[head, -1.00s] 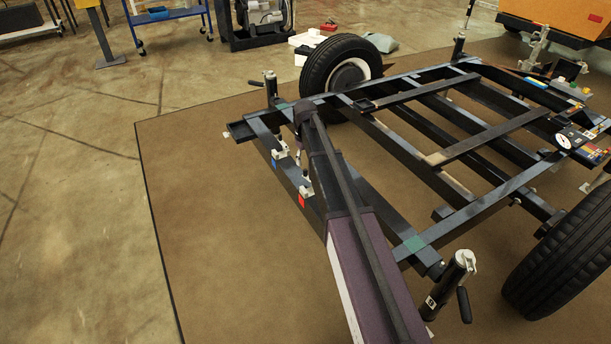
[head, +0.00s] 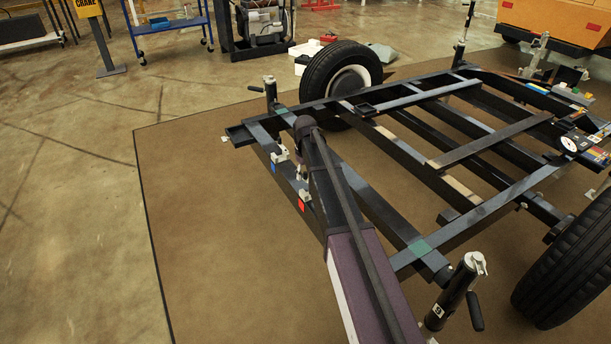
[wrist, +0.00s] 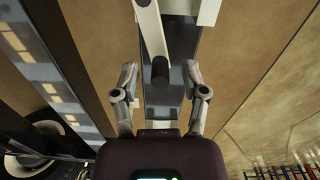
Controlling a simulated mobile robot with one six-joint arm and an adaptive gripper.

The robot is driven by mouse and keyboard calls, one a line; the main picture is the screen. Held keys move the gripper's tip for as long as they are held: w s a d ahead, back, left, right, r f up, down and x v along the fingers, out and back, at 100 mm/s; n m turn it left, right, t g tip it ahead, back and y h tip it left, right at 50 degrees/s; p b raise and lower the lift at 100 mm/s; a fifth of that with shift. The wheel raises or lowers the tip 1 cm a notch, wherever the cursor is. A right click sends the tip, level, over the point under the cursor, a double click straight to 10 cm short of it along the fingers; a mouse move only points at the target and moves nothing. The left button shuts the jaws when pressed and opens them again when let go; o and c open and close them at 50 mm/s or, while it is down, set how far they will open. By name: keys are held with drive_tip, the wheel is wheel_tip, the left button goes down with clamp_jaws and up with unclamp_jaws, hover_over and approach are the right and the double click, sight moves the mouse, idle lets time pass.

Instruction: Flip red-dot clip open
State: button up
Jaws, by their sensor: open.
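A red mark (head: 301,205) and a blue mark (head: 274,168) sit on the near side of the dark trailer frame's front beam (head: 262,137) in the head view. A small pale clip is by each mark: the red-dot clip (head: 305,194) and another clip (head: 279,155). My gripper (wrist: 160,78) is open in the wrist view, with its two fingers apart. A pale lever (wrist: 151,30) with a dark rounded end reaches in between the fingers; I see no finger touching it. No coloured dot shows in the wrist view, so I cannot tell which clip this is. In the head view my arm mostly hides the gripper.
A jack with a handle (head: 458,292) stands at the frame's near corner, and another jack (head: 270,92) at the far left corner. Wheels (head: 341,70) flank the frame. The brown mat (head: 215,230) left of the beam is clear.

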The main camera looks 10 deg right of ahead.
clamp_jaws()
drive_tip(key=shift+d, duration=0.1)
drive_tip(key=shift+w+d+m, duration=0.15)
drive_tip(key=shift+d+m, duration=0.15)
drive_tip(key=shift+m, duration=0.45)
drive_tip(key=shift+w+d+m, duration=0.15)
drive_tip(key=shift+d+m, duration=0.15)
drive_tip(key=shift+m, duration=0.45)
unclamp_jaws()
drive_tip(key=shift+a, duration=0.1)
